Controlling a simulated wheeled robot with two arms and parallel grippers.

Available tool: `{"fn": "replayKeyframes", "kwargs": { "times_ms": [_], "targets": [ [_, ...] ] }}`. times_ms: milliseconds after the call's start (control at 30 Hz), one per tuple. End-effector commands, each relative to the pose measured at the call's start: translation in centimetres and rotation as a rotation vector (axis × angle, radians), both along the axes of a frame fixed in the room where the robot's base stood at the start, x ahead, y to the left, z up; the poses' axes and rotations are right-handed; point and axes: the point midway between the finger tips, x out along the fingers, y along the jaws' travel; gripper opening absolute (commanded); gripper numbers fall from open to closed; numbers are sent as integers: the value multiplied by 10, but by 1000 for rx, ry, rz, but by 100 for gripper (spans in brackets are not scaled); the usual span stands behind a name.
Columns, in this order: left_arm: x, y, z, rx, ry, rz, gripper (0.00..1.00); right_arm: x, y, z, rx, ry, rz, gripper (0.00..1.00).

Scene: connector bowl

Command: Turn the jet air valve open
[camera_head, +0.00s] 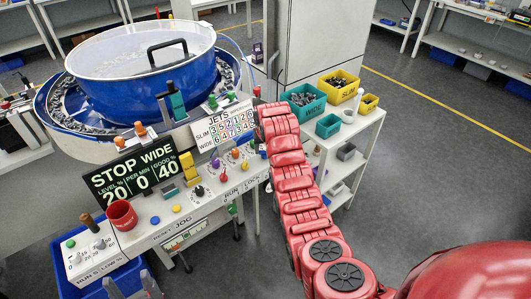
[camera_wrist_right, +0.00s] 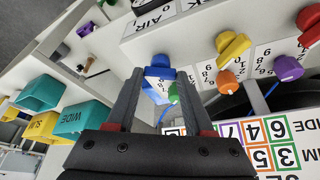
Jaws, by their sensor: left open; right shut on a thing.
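A blue knob (camera_wrist_right: 158,70) on the white panel sits between the fingertips of my right gripper (camera_wrist_right: 160,80), which is shut on it in the right wrist view. The panel carries number scales beside the knobs and a partly cut-off label reading "AIR" (camera_wrist_right: 152,20). In the head view my red right arm reaches to the right end of the panel and hides its gripper and the blue knob. My left gripper (camera_head: 130,289) is open and empty at the bottom left edge of the head view. I cannot tell how far the blue knob is turned.
Orange (camera_wrist_right: 227,82), yellow (camera_wrist_right: 232,46) and purple (camera_wrist_right: 288,68) knobs are beside the blue one. The JETS number board (camera_head: 225,127) stands behind the panel. A blue bowl feeder (camera_head: 140,85) is at the back left. Teal bins (camera_head: 328,126) and yellow bins stand on a shelf to the right.

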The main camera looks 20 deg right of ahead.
Motion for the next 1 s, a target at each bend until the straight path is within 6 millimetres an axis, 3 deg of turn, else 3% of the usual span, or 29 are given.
{"fn": "replayKeyframes", "kwargs": {
  "times_ms": [100, 400, 1000],
  "targets": [
    [0, 0, -15, 0, 0, 0, 64, 1, 2, -4, 0, -2, -82, 0],
    [0, 0, -31, 0, 0, 0, 64, 1, 3, -2, 0, -1, -230, 0],
    [0, 0, -35, 0, 0, 0, 64, 1, 3, 0, 1, 1, -280, 0]
  ]
}}
